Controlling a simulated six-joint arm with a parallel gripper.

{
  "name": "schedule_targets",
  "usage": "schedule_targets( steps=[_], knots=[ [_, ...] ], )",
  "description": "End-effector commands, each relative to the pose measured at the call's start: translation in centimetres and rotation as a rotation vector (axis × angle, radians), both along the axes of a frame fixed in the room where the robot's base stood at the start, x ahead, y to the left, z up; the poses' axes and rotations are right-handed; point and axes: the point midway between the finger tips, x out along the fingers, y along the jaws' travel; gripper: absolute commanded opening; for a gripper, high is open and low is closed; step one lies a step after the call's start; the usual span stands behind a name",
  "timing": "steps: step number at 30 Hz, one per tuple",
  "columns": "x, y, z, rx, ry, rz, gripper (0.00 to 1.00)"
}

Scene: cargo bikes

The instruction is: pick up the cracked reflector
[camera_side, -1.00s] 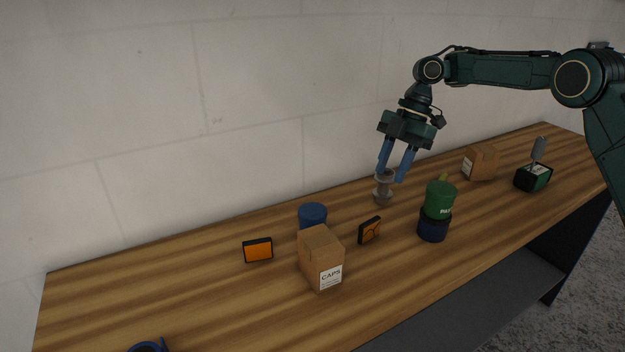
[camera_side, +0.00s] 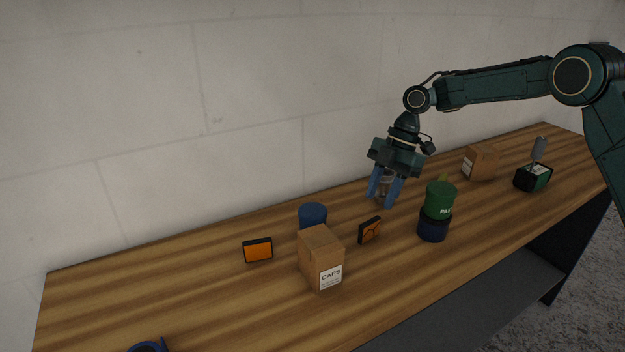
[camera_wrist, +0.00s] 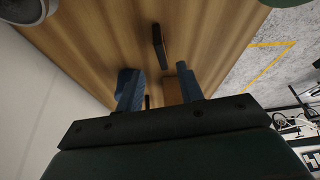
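The cracked reflector (camera_side: 369,230) is a small orange plate in a black frame with dark lines across its face. It stands on the wooden bench between a cardboard box and a green-topped jar. My gripper (camera_side: 382,200) is open and empty, above and slightly right of the cracked reflector, overlapping a grey spool-like part (camera_side: 387,184) in the side view. In the wrist view my gripper (camera_wrist: 158,80) has its fingers apart. A thin dark-edged plate (camera_wrist: 159,46), apparently the cracked reflector, shows above the fingertips there.
An uncracked orange reflector (camera_side: 258,250) stands at left. The CAPS box (camera_side: 321,260) and a blue cylinder (camera_side: 312,214) stand left of the cracked one; the green-topped jar (camera_side: 439,205) stands right. Another box (camera_side: 480,163) and a dark green container (camera_side: 533,178) are farther right.

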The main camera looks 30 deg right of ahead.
Motion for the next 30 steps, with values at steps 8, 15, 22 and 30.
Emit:
schedule_targets(
  steps=[8, 15, 22, 30],
  knots=[
    [-0.1, 1.0, -2.2, 0.000, 0.000, 0.001, 0.37],
    [-0.2, 1.0, -2.5, 0.000, 0.001, 0.001, 0.37],
    [-0.5, 1.8, -4.1, 0.001, 0.004, 0.002, 0.37],
    [-0.7, 2.9, -6.7, 0.001, 0.003, 0.002, 0.37]
  ],
)
